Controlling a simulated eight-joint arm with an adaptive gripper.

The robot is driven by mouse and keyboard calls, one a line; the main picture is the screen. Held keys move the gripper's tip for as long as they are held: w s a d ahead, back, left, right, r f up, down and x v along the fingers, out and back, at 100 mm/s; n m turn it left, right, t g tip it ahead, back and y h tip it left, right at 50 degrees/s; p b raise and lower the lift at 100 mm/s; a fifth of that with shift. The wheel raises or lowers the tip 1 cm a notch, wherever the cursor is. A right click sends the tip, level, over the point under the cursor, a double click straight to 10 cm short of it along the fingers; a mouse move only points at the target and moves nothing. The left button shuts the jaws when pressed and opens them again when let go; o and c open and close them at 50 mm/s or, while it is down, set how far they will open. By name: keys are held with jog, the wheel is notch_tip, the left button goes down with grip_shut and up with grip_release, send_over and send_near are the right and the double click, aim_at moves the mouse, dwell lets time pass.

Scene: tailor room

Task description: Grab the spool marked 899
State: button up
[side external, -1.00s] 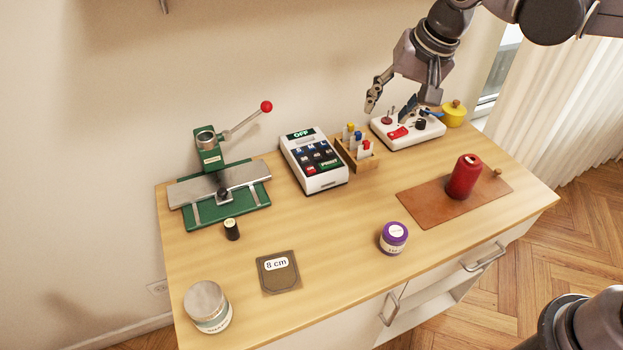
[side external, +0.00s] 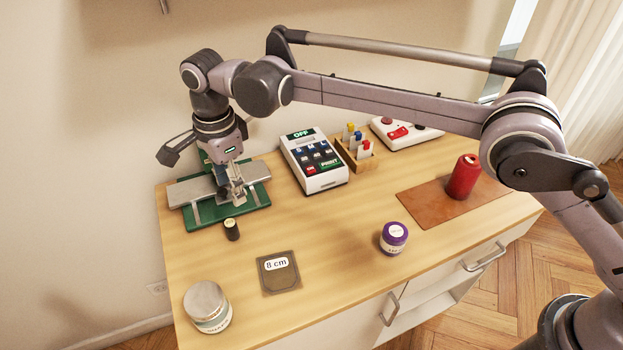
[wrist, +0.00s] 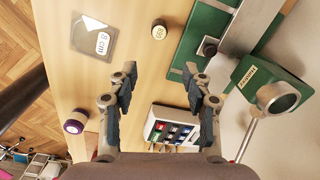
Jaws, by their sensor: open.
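A small dark spool (side external: 232,229) with a pale top label stands upright on the table in front of the green press. It also shows in the wrist view (wrist: 159,32), beyond my fingertips; its label is too small to read for certain. My gripper (side external: 237,199) is over the front of the press, above and behind the small spool, pointing down. In the wrist view my gripper (wrist: 161,72) is open, with nothing between its fingers.
The green press (side external: 258,196) stands close behind the small spool. The table between the small spool and the template is clear.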

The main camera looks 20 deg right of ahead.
aim_at(230, 227)
jog(key=shift+s+a+f, duration=0.3)
jog(key=shift+a+f, duration=0.4)
notch_tip(230, 227, down, 6)
jog(key=shift+r, duration=0.25)
jog(key=shift+a+f, duration=0.25)
jog(key=shift+f, duration=1.1)
jog(key=shift+a+f, duration=0.2)
jog(key=shift+f, duration=1.1)
jog(key=c, duration=0.9)
